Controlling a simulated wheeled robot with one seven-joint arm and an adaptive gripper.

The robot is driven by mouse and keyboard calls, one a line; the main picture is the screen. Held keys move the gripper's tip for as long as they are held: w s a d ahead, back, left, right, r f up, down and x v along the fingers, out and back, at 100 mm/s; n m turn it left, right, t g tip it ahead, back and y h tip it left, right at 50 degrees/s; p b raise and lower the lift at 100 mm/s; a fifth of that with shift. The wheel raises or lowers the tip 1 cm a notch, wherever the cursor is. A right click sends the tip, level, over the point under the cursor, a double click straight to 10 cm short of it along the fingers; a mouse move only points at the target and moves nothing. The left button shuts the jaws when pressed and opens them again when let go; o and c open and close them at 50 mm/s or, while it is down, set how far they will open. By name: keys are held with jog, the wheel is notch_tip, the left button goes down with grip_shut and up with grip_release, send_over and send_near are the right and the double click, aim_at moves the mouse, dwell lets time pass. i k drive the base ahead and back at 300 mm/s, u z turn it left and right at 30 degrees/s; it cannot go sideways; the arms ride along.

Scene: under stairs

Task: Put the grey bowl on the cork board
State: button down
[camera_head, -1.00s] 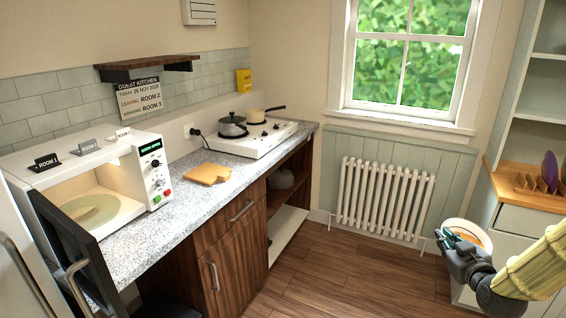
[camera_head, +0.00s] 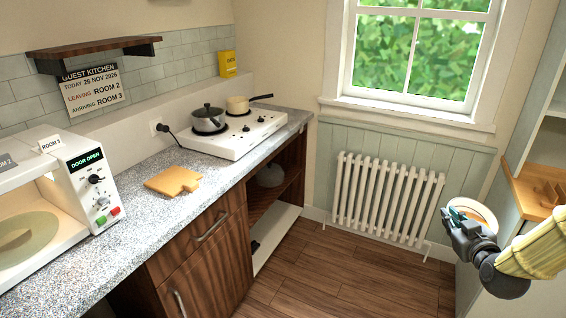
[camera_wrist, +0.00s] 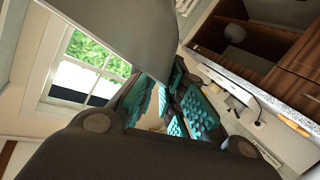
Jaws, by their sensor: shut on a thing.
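My gripper (camera_head: 458,226) is at the right of the head view, shut on the rim of the grey bowl (camera_head: 478,211). The bowl is held in the air in front of the wall right of the radiator. Its rim looks pale and its inside warm-toned there. In the wrist view the bowl's grey wall (camera_wrist: 140,30) fills the upper middle, beside the teal finger pads (camera_wrist: 178,108). The cork board (camera_head: 174,180), tan with a short tab, lies flat and bare on the speckled counter, far left of my gripper.
The counter (camera_head: 130,225) is clear around the board. A microwave (camera_head: 95,185) with its door open stands at the left. A white hob (camera_head: 232,138) with a lidded pot (camera_head: 208,118) and a pan (camera_head: 238,104) is behind. Open floor (camera_head: 330,275) lies between counter and gripper.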

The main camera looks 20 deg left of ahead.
aim_at(172, 179)
jog(key=u, duration=0.45)
jog(key=i, duration=0.6)
jog(key=u, duration=1.1)
jog(key=i, duration=0.4)
jog(key=u, duration=0.45)
